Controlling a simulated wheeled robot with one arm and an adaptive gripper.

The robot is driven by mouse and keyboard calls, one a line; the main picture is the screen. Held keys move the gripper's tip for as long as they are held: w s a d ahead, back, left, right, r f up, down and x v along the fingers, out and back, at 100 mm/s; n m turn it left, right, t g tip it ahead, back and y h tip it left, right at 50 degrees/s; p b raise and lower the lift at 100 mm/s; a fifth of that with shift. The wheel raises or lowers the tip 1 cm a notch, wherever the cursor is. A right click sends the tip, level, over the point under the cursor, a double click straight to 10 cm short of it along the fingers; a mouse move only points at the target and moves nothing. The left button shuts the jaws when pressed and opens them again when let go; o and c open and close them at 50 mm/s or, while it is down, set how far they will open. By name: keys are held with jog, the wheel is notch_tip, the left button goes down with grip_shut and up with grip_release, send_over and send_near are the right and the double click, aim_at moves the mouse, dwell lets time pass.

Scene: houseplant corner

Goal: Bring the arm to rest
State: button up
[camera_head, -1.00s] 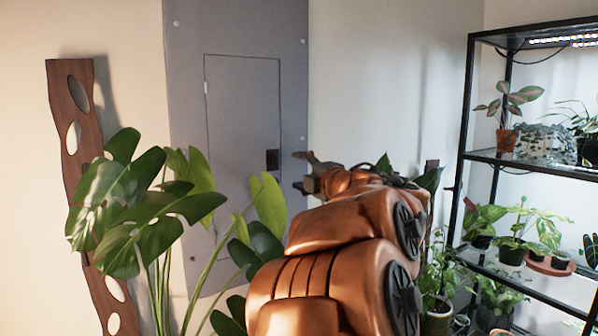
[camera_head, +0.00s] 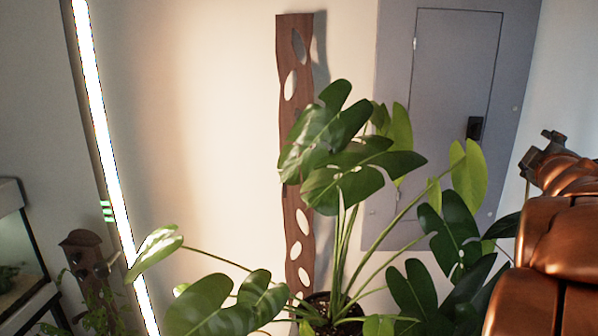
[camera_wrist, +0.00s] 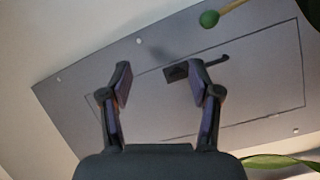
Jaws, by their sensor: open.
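My gripper (camera_wrist: 163,85) is open in the wrist view, with nothing between its two dark fingers. Behind the fingers is the grey wall panel (camera_wrist: 150,125) with its dark latch (camera_wrist: 197,70), seen tilted. In the head view my gripper (camera_head: 541,148) shows at the right, on the end of my copper-coloured arm, which the picture's right edge cuts off. It appears just right of the grey panel (camera_head: 397,130). I cannot tell from these views how far it is from the panel.
A large leafy plant (camera_head: 345,160) stands left of my arm, its leaves reaching close to it in the picture. Behind it a wooden board with oval holes (camera_head: 297,215) is against the wall. A bright light strip (camera_head: 103,130) and a glass tank (camera_head: 20,255) are at left.

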jog(key=s+a+f+m+g+y, duration=0.1)
jog(key=s+a+f+m+g, duration=0.25)
jog(key=f, duration=0.45)
jog(key=s+a+f+m+g+y, duration=0.1)
jog(key=s+a+f+m+g, duration=0.15)
jog(key=s+a+f, duration=0.4)
jog(key=s+a+f+m+g+y, duration=0.1)
jog(key=s+a+f+m+g, duration=0.2)
jog(key=f, duration=0.7)
jog(key=s+a+f+g+y, duration=0.3)
jog(key=s+a+f+g, duration=0.1)
jog(key=s+a, duration=0.5)
jog(key=s+a+f+n+g+y, duration=0.1)
jog(key=s+a+f+g, duration=0.3)
jog(key=s+a, duration=0.5)
notch_tip(320, 180, down, 2)
jog(key=shift+s+g+y, duration=0.3)
jog(key=shift+s+y, duration=0.2)
jog(key=shift+y, duration=0.4)
